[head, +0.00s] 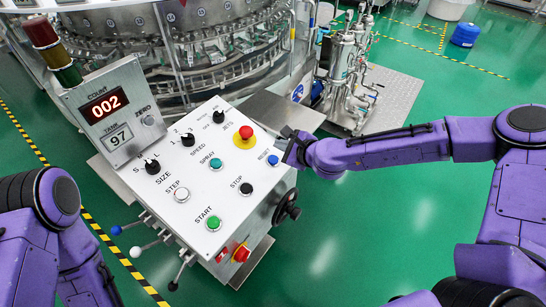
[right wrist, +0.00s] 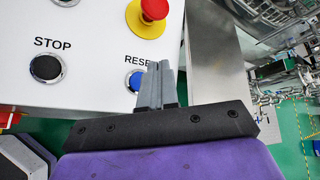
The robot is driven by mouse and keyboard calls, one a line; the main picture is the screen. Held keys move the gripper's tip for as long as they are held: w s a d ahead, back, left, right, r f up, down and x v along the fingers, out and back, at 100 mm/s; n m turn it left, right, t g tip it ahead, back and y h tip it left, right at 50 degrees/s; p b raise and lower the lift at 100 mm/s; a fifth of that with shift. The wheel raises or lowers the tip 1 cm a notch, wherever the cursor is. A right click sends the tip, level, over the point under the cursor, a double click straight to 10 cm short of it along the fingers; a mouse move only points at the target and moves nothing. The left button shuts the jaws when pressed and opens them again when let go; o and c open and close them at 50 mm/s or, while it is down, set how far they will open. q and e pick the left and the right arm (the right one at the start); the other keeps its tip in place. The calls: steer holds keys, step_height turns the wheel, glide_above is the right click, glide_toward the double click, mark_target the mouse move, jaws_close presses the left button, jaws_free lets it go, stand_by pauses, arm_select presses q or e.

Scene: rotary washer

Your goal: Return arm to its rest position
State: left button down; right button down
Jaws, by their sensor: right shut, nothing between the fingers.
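My right arm reaches in from the right in the head view. Its gripper (head: 290,147) is at the right edge of the control panel (head: 215,185), beside the blue RESET button (head: 273,160). In the right wrist view the grey fingers (right wrist: 159,74) are together and empty. They stand just right of the blue button (right wrist: 135,80) and cover the end of its label. I cannot tell whether they touch the panel. My left arm shows at the left of the head view, but its gripper is out of sight.
The red emergency stop knob (head: 246,132) on its yellow base is close to my right gripper. A black handwheel (head: 287,208) sticks out from the panel's right side. The counter display (head: 104,104) reads 002. Green floor (head: 350,240) is open below my right arm.

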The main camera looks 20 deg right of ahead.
stand_by(0.5)
steer(key=s+d+f+n+g+h, duration=0.2)
steer(key=s+f+n+g+h, duration=0.25)
steer(key=s+f+n, duration=1)
steer(key=s+d+f+g+h, duration=0.1)
steer(key=s+d+f, duration=0.1)
steer(key=s, duration=0.5)
steer(key=s+d+f+n+g+h, duration=0.1)
steer(key=s+d+f, duration=0.2)
steer(key=s+d, duration=0.2)
steer(key=s+d+f+n+g+h, duration=0.1)
steer(key=s+d+f, duration=0.1)
steer(key=s, duration=0.7)
steer(key=shift+d+f, duration=0.3)
steer(key=shift+d, duration=0.55)
steer(key=shift+n+h, duration=0.25)
